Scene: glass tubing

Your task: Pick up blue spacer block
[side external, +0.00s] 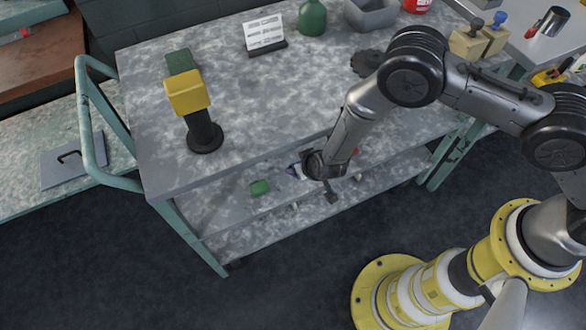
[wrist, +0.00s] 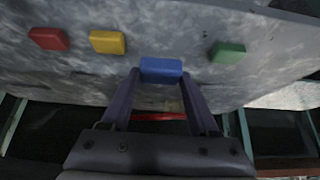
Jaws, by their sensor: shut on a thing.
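The blue spacer block (wrist: 161,69) sits between the two fingertips of my gripper (wrist: 160,80) in the wrist view. The fingers close on its left and right ends. Behind it is a mottled grey shelf surface (wrist: 185,28); I cannot tell whether the block touches it. In the side view my gripper (side external: 296,170) is at the cart's lower shelf, partly hidden by my wrist, and the blue block cannot be made out there.
In the wrist view, a red block (wrist: 49,39) and a yellow block (wrist: 108,42) lie left of the blue one, and a green block (wrist: 228,52) lies right. The cart's top (side external: 270,105) overhangs the shelf. A yellow-headed black stand (side external: 204,132) stands on top.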

